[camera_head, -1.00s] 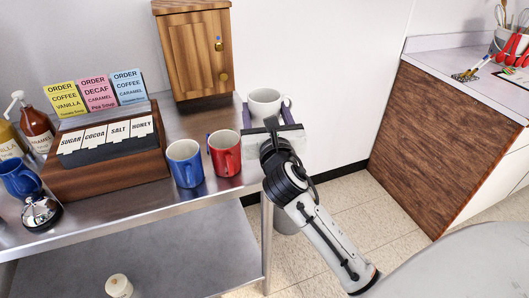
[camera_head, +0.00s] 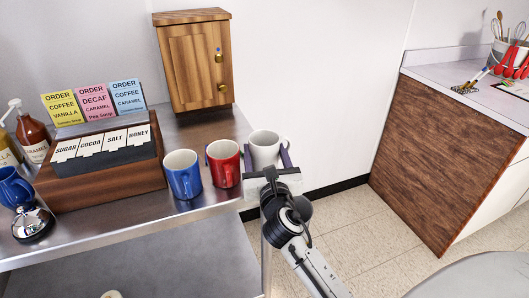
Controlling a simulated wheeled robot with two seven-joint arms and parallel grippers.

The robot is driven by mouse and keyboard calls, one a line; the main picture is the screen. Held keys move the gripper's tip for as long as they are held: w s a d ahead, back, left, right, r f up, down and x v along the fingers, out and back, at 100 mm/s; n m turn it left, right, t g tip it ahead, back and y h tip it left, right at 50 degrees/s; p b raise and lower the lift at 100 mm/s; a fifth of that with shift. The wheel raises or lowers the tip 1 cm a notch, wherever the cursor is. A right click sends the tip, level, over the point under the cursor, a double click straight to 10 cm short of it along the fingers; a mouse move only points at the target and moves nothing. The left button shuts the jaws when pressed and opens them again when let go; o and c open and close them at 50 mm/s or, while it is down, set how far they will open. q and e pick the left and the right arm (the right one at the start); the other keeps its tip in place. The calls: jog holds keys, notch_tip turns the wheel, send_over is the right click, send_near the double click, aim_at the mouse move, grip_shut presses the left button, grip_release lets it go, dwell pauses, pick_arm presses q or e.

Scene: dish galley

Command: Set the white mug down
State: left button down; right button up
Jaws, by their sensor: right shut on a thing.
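The white mug (camera_head: 264,149) is upright near the right end of the steel table (camera_head: 214,123), just right of the red mug. My right gripper (camera_head: 267,163) is shut on the white mug, with purple fingers on either side of it. The gripper's wide body hides the mug's lower part, so I cannot tell whether its base touches the table. My left gripper is not in view.
A red mug (camera_head: 223,164) and a blue mug (camera_head: 182,174) stand close on the left. A wooden cabinet (camera_head: 195,62) stands behind. A wooden card box (camera_head: 100,184) and a bell (camera_head: 33,224) are farther left. The table's right edge is close.

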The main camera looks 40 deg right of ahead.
jog(key=shift+f, duration=0.15)
jog(key=o, duration=1.2)
jog(key=shift+r, duration=0.25)
jog(key=shift+b+v, duration=0.55)
jog(key=shift+v, duration=5.5)
jog(key=shift+a+f, duration=0.1)
